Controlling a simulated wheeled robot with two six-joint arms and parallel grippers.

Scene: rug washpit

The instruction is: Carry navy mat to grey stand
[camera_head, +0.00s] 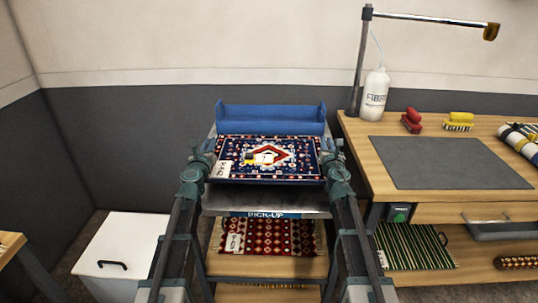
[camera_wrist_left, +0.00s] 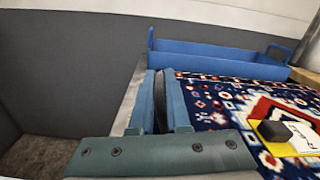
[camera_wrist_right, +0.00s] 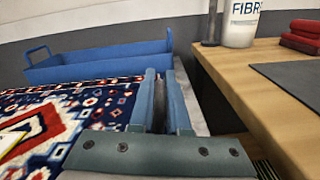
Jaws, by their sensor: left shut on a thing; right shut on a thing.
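The navy mat (camera_head: 300,167), patterned in red and white, lies flat in a shallow dark tray (camera_head: 265,182) over the grey stand (camera_head: 222,205) labelled PICK-UP. I cannot tell whether the tray touches the stand top. My left gripper (camera_head: 206,150) is at the mat's left side, and my right gripper (camera_head: 332,152) is at its right side. In the left wrist view the fingers (camera_wrist_left: 163,100) are shut on a dark upright piece, apparently a tray handle. In the right wrist view the fingers (camera_wrist_right: 164,100) are likewise shut on a dark piece. The mat shows beside both.
A blue bin (camera_head: 270,118) stands behind the mat. A wooden bench (camera_head: 365,157) with a grey pad (camera_head: 448,162), white bottle (camera_head: 375,95) and brushes is close on the right. A red mat (camera_head: 268,238) lies on a lower shelf. A white box (camera_head: 120,245) stands at left.

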